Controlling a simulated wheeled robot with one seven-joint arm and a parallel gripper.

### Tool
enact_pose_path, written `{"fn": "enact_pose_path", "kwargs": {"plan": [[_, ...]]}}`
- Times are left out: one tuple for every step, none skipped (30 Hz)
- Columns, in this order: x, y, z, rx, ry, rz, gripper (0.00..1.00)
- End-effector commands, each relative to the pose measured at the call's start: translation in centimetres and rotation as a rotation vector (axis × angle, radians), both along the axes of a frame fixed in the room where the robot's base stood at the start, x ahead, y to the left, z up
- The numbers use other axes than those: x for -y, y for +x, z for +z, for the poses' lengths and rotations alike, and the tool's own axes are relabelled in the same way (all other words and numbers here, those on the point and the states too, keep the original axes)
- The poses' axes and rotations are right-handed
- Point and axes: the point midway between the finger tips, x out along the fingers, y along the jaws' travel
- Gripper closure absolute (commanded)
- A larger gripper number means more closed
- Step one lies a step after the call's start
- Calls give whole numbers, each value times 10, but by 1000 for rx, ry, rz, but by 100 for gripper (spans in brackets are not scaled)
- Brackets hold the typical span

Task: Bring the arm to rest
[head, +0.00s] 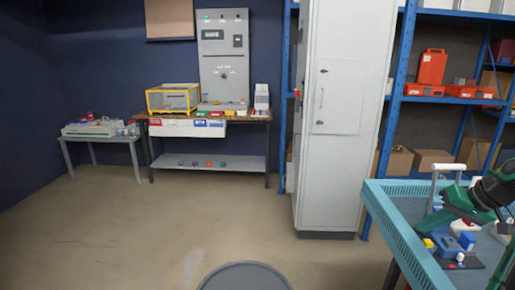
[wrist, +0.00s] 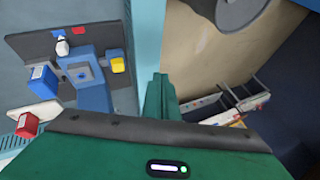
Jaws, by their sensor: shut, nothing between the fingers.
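My arm (head: 470,203), green and black, shows at the right edge of the head view, reaching over the teal bench. In the wrist view my gripper (wrist: 160,84) is green, with its fingers together and nothing held. It is beside the bench's teal rim, apart from the socket pieces. A blue socket box (wrist: 92,73) sits on a dark plate (wrist: 35,44) to its left. A yellow block (wrist: 118,64), a blue block (wrist: 42,78) and a white piece (wrist: 62,47) are around the box.
The teal bench (head: 376,206) has a raised rim and a white handle (head: 449,167). A tall grey cabinet (head: 333,120) and blue shelving (head: 393,105) stand behind it. A workbench (head: 205,125) stands at the back left. The floor (head: 150,220) between is open.

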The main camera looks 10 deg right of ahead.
Motion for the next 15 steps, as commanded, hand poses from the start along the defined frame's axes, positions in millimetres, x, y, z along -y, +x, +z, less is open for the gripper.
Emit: {"fn": "enact_pose_path", "kwargs": {"plan": [[-18, -3, 2, -43, -18, 12, 100], [-26, -7, 2, -72, -28, 12, 100], [-37, -12, 2, -106, -39, 12, 100], [-45, -17, 2, -132, -48, 11, 100], [-52, -21, 2, -157, -58, 8, 100], [-62, -28, 2, -191, -68, 6, 100], [-68, -34, 3, -213, -79, 2, 100], [-75, -40, 4, -236, -87, 0, 100], [-84, -48, 4, -265, -99, -7, 100], [-90, -54, 5, -287, -108, -12, 100], [-96, -61, 5, -306, -117, -18, 100], [-103, -70, 6, -332, -128, -25, 100], [-109, -78, 7, -351, -136, -32, 100], [-114, -85, 8, -370, -144, -39, 100], [-121, -95, 8, -393, -154, -48, 100]]}}
